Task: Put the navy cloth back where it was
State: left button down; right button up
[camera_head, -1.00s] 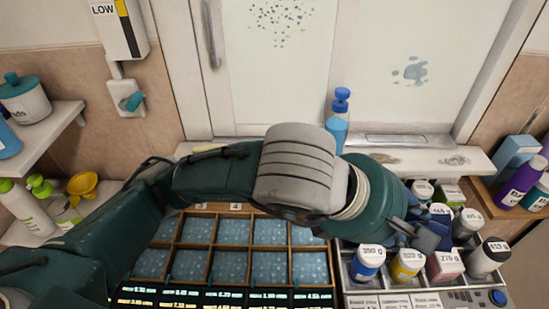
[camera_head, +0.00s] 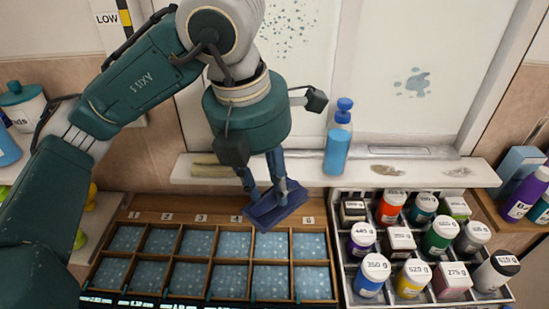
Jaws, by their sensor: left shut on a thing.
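The navy cloth (camera_head: 276,206) is a dark blue folded piece. My left gripper (camera_head: 277,184) is shut on it and points down. It holds the cloth in front of the white sill (camera_head: 225,172), over the back edge of the wooden compartment box (camera_head: 150,203). The cloth looks tilted and covers the spot between the labels 4 and 6. I cannot tell whether it touches the box. My right gripper is not in view.
A rack (camera_head: 347,283) of several weight-labelled jars stands to the right of the box. The sill carries smudges (camera_head: 387,170) at its right. Purple bottles (camera_head: 523,195) stand at far right.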

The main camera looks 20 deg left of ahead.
pick_arm(q)
jog(key=w+a+p, duration=0.2)
jog(key=w+p, duration=0.1)
jog(key=w, duration=0.5)
jog(key=w+a+p, duration=0.3)
jog(key=w, duration=0.6)
jog(key=p+x, duration=0.1)
jog(key=x, duration=0.1)
jog(key=p+x, duration=0.1)
jog(key=x, duration=0.1)
jog(key=shift+s+a, duration=0.2)
jog(key=shift+a, duration=0.05)
jog(key=shift+s+p+x, duration=0.2)
jog(key=shift+p+x, duration=0.6)
jog(key=shift+x, duration=0.35)
jog(key=shift+w+a+f+p, duration=0.1)
jog(key=shift+w+f+p, duration=0.1)
jog(key=shift+f+p, duration=0.1)
jog(key=shift+f, duration=0.15)
jog(key=shift+f, duration=0.1)
jog(key=c, duration=1.3)
grip_release()
jog(key=shift+c, duration=0.2)
